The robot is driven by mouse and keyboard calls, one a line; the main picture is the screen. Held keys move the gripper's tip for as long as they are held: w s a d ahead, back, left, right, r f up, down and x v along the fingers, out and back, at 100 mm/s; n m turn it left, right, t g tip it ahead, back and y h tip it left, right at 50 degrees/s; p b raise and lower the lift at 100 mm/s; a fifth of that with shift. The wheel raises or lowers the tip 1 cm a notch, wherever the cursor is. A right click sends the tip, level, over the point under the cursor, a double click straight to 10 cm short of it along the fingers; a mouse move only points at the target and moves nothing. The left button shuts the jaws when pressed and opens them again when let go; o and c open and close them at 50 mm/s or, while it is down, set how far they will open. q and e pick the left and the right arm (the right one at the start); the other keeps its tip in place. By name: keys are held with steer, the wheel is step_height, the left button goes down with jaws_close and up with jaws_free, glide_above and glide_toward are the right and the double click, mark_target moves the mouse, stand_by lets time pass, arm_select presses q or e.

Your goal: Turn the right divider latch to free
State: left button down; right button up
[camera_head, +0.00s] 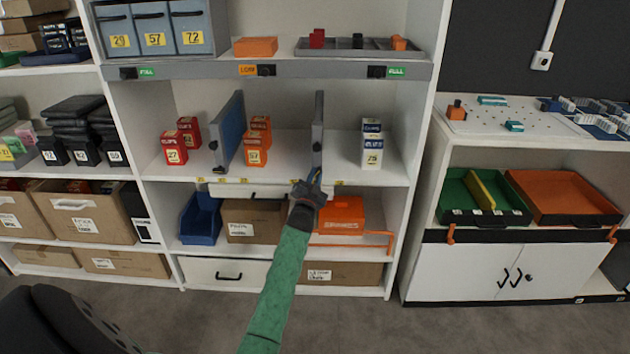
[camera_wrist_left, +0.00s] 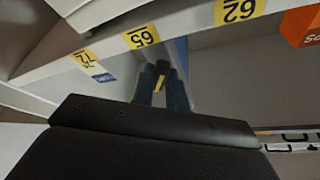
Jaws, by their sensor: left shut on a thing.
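The right divider (camera_head: 318,125) is a thin grey upright panel, seen almost edge-on in the head view, on the middle shelf. Its dark latch (camera_head: 316,147) sits on the front edge. My left gripper (camera_head: 316,176), at the end of a green-sleeved arm, is at the shelf's front edge by the lower end of this divider. In the left wrist view its two blue-grey fingers (camera_wrist_left: 164,88) are close together at the dark latch knob (camera_wrist_left: 163,67); a yellow strip shows between them. The fingers hide the contact and part of the latch. My right gripper is not in view.
The left divider (camera_head: 228,132) has red boxes (camera_head: 188,130) and orange boxes (camera_head: 257,140) beside it. A white-and-blue box (camera_head: 371,143) stands right of the right divider. An orange bin (camera_head: 342,213) sits below.

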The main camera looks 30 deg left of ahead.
arm_select(q)
steer(key=n+y, duration=0.1)
steer(key=n, duration=0.1)
steer(key=n+y, duration=0.1)
steer(key=n, duration=0.2)
steer(key=shift+w+d+f+y+b, duration=0.1)
steer(key=shift+d+f+y+b, duration=0.05)
steer(key=shift+y+b, duration=0.25)
steer(key=n+g+y, duration=0.1)
steer(key=n, duration=0.2)
steer(key=shift+n+y, duration=0.6)
steer(key=shift+n, duration=0.2)
steer(key=shift+n+g, duration=0.3)
steer(key=c, duration=1.4)
jaws_free()
